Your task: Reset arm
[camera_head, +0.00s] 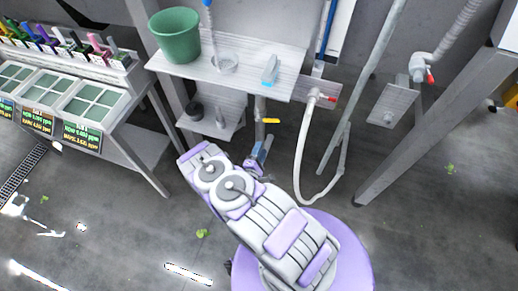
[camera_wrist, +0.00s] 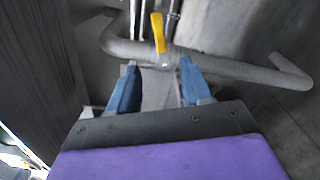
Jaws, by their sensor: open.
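My gripper (camera_wrist: 158,85) shows in the wrist view with its two blue fingers spread apart. Nothing is held between them. A yellow valve handle (camera_wrist: 158,33) on a grey pipe (camera_wrist: 225,66) lies just beyond the fingertips, apart from them as far as I can tell. In the head view my arm is folded over my purple and white body, and my gripper (camera_head: 262,148) points toward the shelf unit. The yellow handle (camera_head: 271,121) shows there just past the gripper, below the shelf.
A white shelf (camera_head: 240,75) holds a green bucket (camera_head: 175,36) and a light blue item (camera_head: 270,70). A white hose (camera_head: 299,160) loops down right of my gripper. A bench with trays (camera_head: 85,97) stands left. Concrete floor is open at lower left, with scattered leaves (camera_head: 202,233).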

